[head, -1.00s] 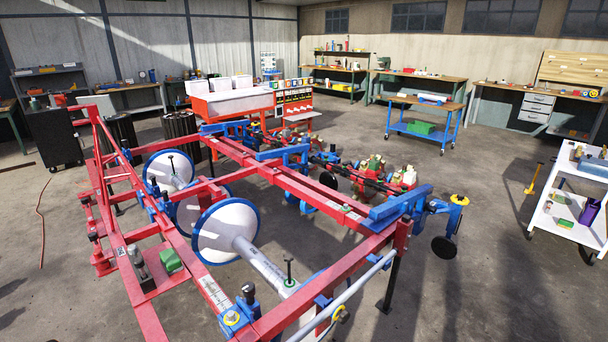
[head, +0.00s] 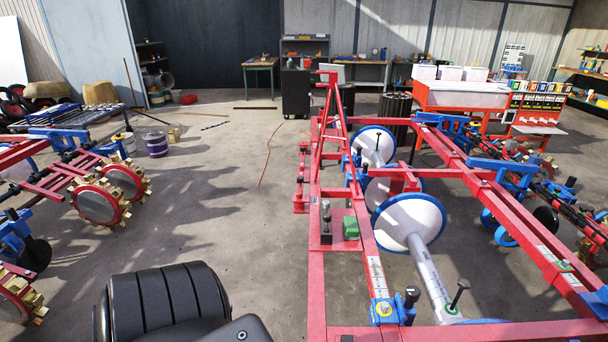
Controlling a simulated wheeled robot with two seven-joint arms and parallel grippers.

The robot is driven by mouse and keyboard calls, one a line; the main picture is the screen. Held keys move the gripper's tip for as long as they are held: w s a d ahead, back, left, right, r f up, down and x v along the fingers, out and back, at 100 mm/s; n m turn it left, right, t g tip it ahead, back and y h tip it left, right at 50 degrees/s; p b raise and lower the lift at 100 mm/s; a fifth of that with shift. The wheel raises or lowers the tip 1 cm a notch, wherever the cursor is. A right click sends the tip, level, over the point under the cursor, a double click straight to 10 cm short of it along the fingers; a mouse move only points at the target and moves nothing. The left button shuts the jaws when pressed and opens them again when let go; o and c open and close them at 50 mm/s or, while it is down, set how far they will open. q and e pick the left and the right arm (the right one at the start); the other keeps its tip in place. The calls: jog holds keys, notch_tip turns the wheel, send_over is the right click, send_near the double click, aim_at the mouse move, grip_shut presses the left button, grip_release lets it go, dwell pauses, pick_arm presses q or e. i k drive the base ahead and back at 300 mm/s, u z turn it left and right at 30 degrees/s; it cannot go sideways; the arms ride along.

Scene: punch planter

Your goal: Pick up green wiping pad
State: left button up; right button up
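A small green block (head: 351,227), which looks like the green wiping pad, sits on the red planter frame (head: 317,270), right of centre in the head view. It stands beside a dark upright tool or fitting (head: 326,222). Its shape is small at this distance, so I cannot be sure that it is a pad. Neither of my grippers shows in the view. Nothing is seen touching the green block.
White discs with blue rims (head: 408,222) are right of the green block. Another planter unit with toothed wheels (head: 100,202) stands at the left. The concrete floor (head: 225,215) between them is largely open.

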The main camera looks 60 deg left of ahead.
aim_at(351, 225)
jog(key=u, duration=2.25)
